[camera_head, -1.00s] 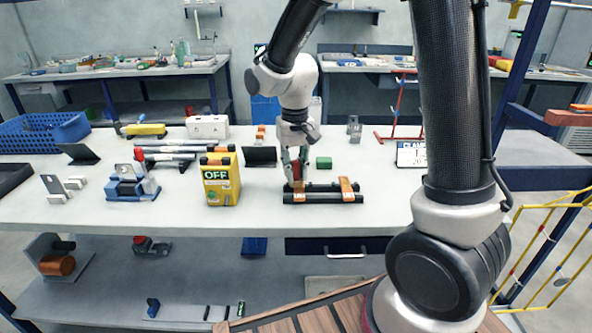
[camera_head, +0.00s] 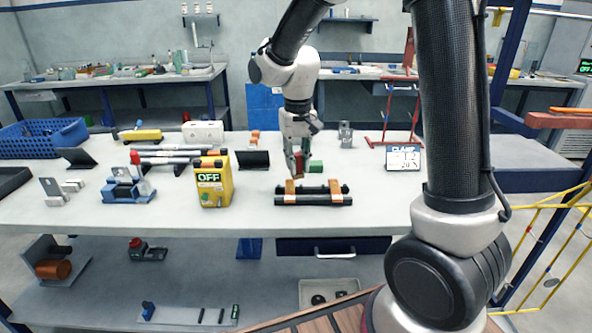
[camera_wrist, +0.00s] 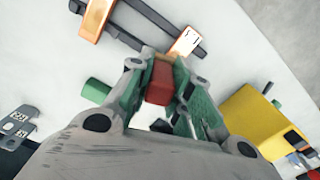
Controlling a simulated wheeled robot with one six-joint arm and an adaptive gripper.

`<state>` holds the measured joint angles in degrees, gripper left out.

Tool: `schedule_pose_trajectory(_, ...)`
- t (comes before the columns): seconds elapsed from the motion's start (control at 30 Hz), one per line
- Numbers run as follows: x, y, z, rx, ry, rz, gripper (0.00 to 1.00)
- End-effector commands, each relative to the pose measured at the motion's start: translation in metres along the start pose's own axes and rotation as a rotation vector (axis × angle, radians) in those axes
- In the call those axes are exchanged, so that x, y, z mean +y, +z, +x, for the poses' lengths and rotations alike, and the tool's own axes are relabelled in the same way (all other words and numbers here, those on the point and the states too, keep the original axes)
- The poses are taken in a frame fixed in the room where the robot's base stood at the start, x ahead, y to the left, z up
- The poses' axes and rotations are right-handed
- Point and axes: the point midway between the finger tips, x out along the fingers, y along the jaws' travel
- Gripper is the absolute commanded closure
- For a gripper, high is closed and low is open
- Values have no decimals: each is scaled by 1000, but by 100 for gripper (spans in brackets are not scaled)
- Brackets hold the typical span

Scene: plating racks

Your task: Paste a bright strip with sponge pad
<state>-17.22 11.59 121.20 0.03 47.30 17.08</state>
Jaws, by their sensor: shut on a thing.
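My gripper (camera_wrist: 160,85) is shut on a red block, seen between its green fingers in the wrist view (camera_wrist: 159,80); this looks like the sponge pad. In the head view my gripper (camera_head: 298,168) points down just behind the left end of a black two-bar rack (camera_head: 313,201). Two copper-orange strips lie across the bars, a left strip (camera_head: 290,193) and a right strip (camera_head: 335,192). In the wrist view one strip (camera_wrist: 184,43) is just beyond the block and the other (camera_wrist: 97,18) is farther left. I cannot tell whether the block touches the strip.
A green cylinder (camera_head: 316,167) stands close right of my gripper. A yellow OFF box (camera_head: 213,184) is to the left, with a dark tilted plate (camera_head: 253,160) behind it. A white sign (camera_head: 403,158) and red stand (camera_head: 398,125) are right. The table front right of the rack is clear.

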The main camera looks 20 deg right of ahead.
Motion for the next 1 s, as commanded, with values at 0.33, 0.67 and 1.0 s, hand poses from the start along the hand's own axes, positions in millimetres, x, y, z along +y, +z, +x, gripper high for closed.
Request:
schedule_pose_trajectory(0.33, 5, -2, -32, 3, -1, 2, 100)
schedule_pose_trajectory(0.67, 8, -2, -49, 1, 0, 2, 100)
schedule_pose_trajectory(1.0, 8, -2, -48, 0, 0, 1, 100)
